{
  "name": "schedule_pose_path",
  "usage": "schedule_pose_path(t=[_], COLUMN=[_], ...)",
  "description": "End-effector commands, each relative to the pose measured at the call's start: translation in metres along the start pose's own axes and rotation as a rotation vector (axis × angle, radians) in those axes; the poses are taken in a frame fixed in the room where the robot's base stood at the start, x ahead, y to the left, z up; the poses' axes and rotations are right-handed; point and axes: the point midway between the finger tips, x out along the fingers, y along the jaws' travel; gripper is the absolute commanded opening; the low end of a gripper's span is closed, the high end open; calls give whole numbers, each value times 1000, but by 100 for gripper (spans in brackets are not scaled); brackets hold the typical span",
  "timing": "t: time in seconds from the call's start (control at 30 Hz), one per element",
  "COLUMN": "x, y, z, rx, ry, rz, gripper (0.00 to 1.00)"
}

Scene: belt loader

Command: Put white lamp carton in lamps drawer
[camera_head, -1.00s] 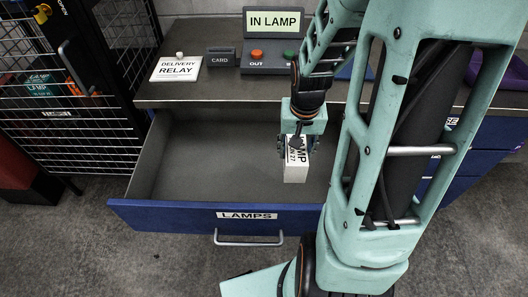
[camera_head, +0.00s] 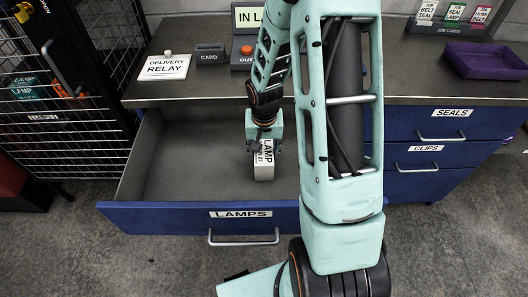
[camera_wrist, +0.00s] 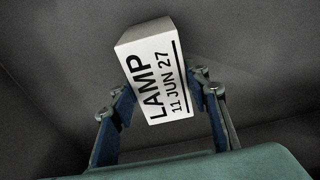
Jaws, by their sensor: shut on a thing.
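The white lamp carton (camera_head: 264,165), printed "LAMP" and "11 JUN 27", is held upright by my gripper (camera_head: 264,147). In the wrist view the carton (camera_wrist: 153,75) sits between the two fingers (camera_wrist: 160,108), which press on its sides. The lamps drawer (camera_head: 175,213) is pulled open, with a blue front labelled LAMPS and a bare grey inside. The carton is inside the drawer's outline, over its floor. Whether its base touches the floor I cannot tell. My arm hides the drawer's right part.
The counter (camera_head: 200,91) above the drawer holds a delivery relay card (camera_head: 166,67) and a button panel (camera_head: 243,52). The shut seals (camera_head: 452,113) and clips (camera_head: 425,149) drawers are at right. A purple tray (camera_head: 487,60) lies on the counter. A wire cage (camera_head: 70,100) stands at left.

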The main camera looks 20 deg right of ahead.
Motion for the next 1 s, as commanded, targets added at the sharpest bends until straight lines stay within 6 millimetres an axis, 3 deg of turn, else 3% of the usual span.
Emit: schedule_pose_path(t=[0.33,0.37,0.5,0.83,1.0], x=[4,3,2,0,-20], y=[0,0,0,0,1], z=[0,0,0,-1,-2], rx=[1,1,1,0,2], ry=[2,2,2,2,6], rz=[0,0,0,0,0], gripper=[11,46,60,60,60])
